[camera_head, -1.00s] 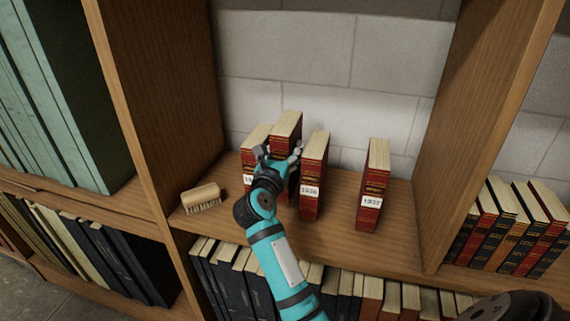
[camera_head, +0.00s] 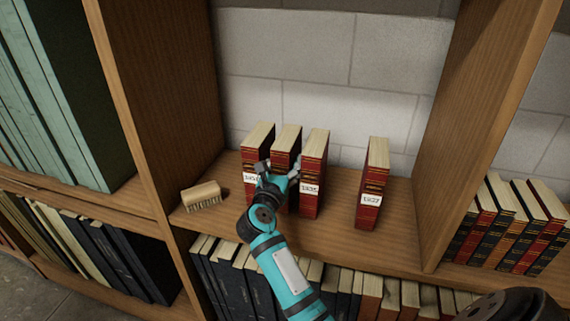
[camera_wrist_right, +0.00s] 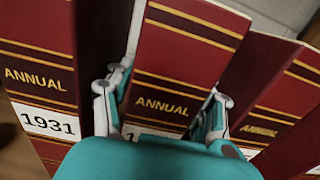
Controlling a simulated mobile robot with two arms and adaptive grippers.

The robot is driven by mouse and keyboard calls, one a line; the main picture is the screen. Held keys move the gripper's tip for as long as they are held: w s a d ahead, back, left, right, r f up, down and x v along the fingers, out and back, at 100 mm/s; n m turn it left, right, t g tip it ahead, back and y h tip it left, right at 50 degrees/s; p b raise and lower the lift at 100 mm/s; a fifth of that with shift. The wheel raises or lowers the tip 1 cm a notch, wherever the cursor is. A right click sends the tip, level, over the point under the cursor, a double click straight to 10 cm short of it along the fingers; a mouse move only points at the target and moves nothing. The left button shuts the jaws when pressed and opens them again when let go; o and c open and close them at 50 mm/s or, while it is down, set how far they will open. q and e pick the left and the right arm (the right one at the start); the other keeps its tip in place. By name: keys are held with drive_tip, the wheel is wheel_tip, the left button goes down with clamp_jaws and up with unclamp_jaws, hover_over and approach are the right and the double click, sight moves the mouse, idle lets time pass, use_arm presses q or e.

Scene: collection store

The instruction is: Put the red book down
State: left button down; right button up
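The red book (camera_head: 285,143) stands upright between two other red books, its top about level with theirs. My right gripper (camera_head: 279,169) is in front of it, one finger on each side. In the right wrist view the book's spine reads ANNUAL (camera_wrist_right: 168,106), and the fingers (camera_wrist_right: 163,103) lie close against its two sides. The book's lower part is hidden behind the gripper, so I cannot see whether it touches the shelf board (camera_head: 335,232). My left gripper is out of view.
A red book labelled 1931 (camera_wrist_right: 40,75) is close on the left; another labelled red book (camera_head: 313,165) is close on the right. The 1937 book (camera_head: 373,183) stands apart, with free shelf around it. A wooden brush (camera_head: 201,196) lies left.

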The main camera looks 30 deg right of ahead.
sight(280, 173)
drive_tip(key=v, duration=0.7)
drive_tip(key=shift+s+a+r, duration=0.1)
drive_tip(key=shift+s+a, duration=0.05)
drive_tip(key=shift+s, duration=0.05)
idle(0.4)
